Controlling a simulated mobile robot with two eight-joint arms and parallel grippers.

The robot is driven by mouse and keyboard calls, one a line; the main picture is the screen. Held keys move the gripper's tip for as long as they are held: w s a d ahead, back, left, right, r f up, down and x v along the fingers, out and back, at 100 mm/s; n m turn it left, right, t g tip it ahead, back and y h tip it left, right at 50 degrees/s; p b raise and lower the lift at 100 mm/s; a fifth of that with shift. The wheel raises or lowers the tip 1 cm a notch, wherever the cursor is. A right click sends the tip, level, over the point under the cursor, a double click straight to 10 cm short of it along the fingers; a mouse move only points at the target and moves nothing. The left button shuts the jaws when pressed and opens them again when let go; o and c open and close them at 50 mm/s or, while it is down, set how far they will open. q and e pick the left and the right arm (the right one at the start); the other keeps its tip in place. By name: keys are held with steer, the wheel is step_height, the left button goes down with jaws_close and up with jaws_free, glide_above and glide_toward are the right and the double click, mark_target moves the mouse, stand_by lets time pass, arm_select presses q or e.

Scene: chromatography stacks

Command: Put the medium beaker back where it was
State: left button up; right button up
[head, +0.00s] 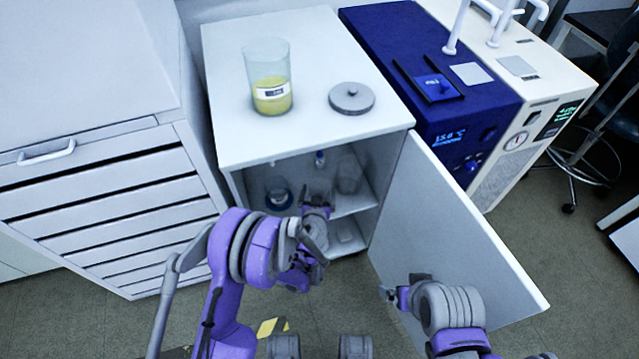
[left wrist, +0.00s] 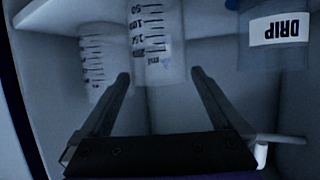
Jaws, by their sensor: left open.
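A clear graduated beaker (left wrist: 157,35) is in the left wrist view, between and just beyond the fingertips of my left gripper (left wrist: 160,76). A second graduated beaker (left wrist: 97,62) stands to its left. I cannot tell from size alone which is the medium one. In the head view my left gripper (head: 318,208) is inside the open cabinet, open, with no grip on anything. A clear beaker (head: 348,174) shows dimly behind it on the shelf. My right gripper (head: 396,296) is low beside the open cabinet door; its jaws are too small to read.
The cabinet (head: 225,140) carries a large beaker of yellow liquid (head: 268,85) and a round grey lid (head: 351,97) on top. Its door (head: 445,225) stands open to the right. Drawers (head: 105,185) stand left.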

arm_select(q)
steer(key=v, duration=0.6)
steer(key=shift+s+p, duration=0.3)
steer(key=shift+p, duration=0.05)
steer(key=shift+r, duration=0.15)
